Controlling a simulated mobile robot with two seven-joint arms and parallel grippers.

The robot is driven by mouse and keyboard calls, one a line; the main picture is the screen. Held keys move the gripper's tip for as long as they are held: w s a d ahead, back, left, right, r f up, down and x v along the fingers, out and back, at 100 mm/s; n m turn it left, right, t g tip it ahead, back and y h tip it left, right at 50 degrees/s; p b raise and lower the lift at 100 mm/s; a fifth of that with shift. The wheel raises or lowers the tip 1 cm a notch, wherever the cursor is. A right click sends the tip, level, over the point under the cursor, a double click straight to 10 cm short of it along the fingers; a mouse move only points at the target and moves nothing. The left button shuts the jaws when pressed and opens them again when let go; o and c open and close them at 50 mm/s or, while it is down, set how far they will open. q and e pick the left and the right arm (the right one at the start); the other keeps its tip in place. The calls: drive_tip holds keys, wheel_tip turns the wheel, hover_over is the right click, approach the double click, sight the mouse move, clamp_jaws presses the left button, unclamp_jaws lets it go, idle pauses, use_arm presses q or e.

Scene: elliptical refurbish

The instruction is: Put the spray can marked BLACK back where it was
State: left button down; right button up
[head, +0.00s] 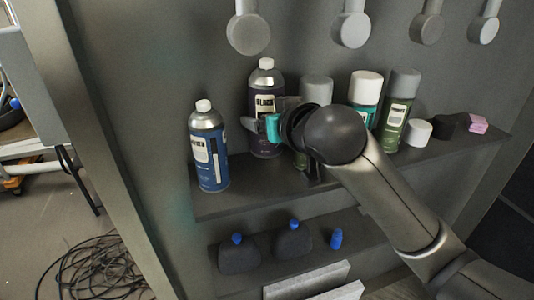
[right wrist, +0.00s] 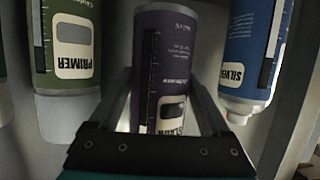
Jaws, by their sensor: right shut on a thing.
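The dark purple spray can (head: 265,84), whose label seems to read BLACK, stands upright on the upper shelf, behind and right of a blue can. My right gripper (head: 259,123) reaches it from the right and is shut on it at mid-height. In the right wrist view the purple can (right wrist: 166,50) sits between the two fingers (right wrist: 160,88), its label partly hidden. Its base looks at shelf level, but I cannot tell if it touches. My left gripper is not in view.
The blue can (head: 209,150), marked SILVER in the wrist view (right wrist: 250,55), stands near the shelf's left end. An olive PRIMER can (right wrist: 68,50) is on the other side. More cans (head: 400,105) and loose caps (head: 417,131) stand right. Dark bottles occupy the lower shelf (head: 265,275).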

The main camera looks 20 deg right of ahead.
sight(273, 148)
drive_tip(key=shift+f+b, duration=0.8)
drive_tip(key=shift+f, duration=2.1)
drive_tip(key=shift+f, duration=0.1)
drive_tip(key=o, duration=1.4)
drive_tip(key=shift+f, duration=0.15)
drive_tip(key=shift+c, duration=0.2)
drive_tip(key=shift+s+r, duration=0.1)
drive_tip(key=shift+r, duration=0.15)
drive_tip(key=p+v, duration=0.1)
drive_tip(key=v, duration=0.5)
drive_tip(key=shift+s, duration=0.1)
drive_tip(key=p+v, duration=0.2)
drive_tip(key=p, duration=0.7)
drive_tip(key=shift+s+r, duration=0.25)
drive_tip(key=shift+s, duration=0.1)
drive_tip(key=shift+p+v, duration=1.35)
drive_tip(key=shift+v, duration=0.1)
